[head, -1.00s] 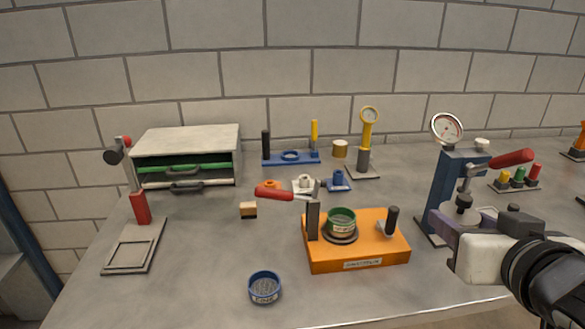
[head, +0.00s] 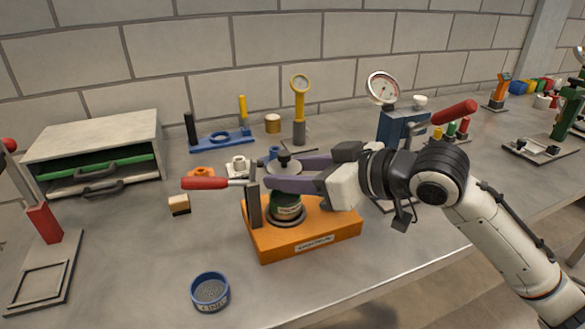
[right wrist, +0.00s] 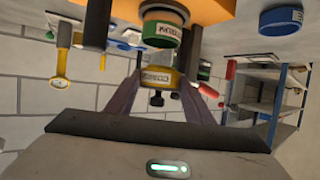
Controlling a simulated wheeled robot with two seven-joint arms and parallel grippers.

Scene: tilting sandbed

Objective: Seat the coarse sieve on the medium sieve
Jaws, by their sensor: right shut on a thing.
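The medium sieve, green with a label, sits on the orange base in the head view (head: 287,203) and in the right wrist view (right wrist: 160,32). My right gripper (head: 270,177) is just above it. In the right wrist view its purple fingers are shut on a yellow labelled ring (right wrist: 155,77), seemingly the coarse sieve. It is apart from the green sieve. In the head view the fingers mostly hide the yellow ring; a pale disc with a dark knob (head: 285,165) shows at the fingertips. My left gripper is not in view.
The orange base (head: 322,243) has an upright post and a red-handled lever (head: 205,183) beside the gripper. A blue sieve (head: 210,291) lies at the front. A blue gauge stand (head: 398,127) is behind my right arm.

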